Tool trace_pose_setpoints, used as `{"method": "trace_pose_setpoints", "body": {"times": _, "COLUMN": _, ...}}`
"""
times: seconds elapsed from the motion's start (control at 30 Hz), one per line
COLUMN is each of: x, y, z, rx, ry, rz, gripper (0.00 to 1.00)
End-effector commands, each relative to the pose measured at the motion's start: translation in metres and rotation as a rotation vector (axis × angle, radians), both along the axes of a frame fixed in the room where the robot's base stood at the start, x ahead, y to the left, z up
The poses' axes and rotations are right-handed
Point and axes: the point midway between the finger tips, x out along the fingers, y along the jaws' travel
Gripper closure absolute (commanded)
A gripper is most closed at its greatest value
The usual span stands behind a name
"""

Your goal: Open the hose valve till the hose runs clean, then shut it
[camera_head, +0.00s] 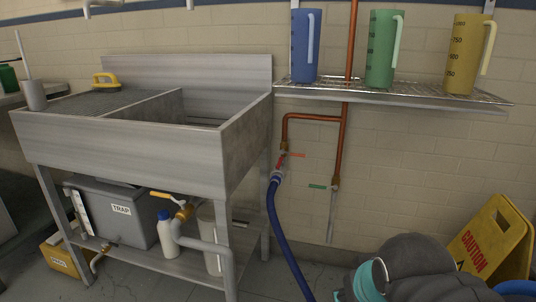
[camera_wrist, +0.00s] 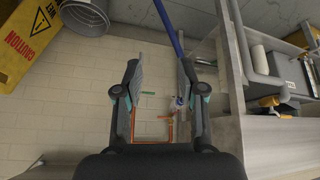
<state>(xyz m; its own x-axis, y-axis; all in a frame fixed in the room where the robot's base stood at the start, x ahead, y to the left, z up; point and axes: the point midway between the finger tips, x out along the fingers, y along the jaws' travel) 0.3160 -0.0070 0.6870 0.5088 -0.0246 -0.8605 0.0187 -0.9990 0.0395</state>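The hose valve (camera_head: 280,164) sits at the lower end of a copper pipe on the tiled wall, right of the sink. Its red lever (camera_head: 294,155) points right, roughly level, across the pipe. A blue hose (camera_head: 279,230) hangs from it to the floor; its outlet cannot be made out, and no water shows. In the wrist view the valve (camera_wrist: 180,101) and hose (camera_wrist: 168,24) appear upside down, partly behind the right finger. My gripper (camera_wrist: 160,72) is open and empty, apart from the valve. Its fingers are not clear in the head view.
A green-handled valve (camera_head: 318,186) is on the neighbouring pipe. A wire shelf (camera_head: 400,94) holding three jugs is above. The steel sink (camera_head: 120,138) is left, with a trap box (camera_head: 113,218) below. A yellow caution sign (camera_head: 490,245) stands right.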

Motion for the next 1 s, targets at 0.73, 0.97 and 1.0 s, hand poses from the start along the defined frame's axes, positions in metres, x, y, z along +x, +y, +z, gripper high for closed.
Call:
{"method": "trace_pose_setpoints", "body": {"times": 0.73, "x": 0.304, "y": -0.064, "z": 0.064, "rx": -0.661, "ry": -0.528, "rz": 0.486, "gripper": 0.60}}
{"method": "trace_pose_setpoints", "body": {"times": 0.97, "x": 0.383, "y": -0.072, "z": 0.059, "rx": -0.878, "ry": -0.687, "rz": 0.660, "gripper": 0.60}}
{"method": "trace_pose_setpoints", "body": {"times": 1.0, "x": 0.395, "y": -0.072, "z": 0.056, "rx": -0.913, "ry": -0.714, "rz": 0.693, "gripper": 0.60}}
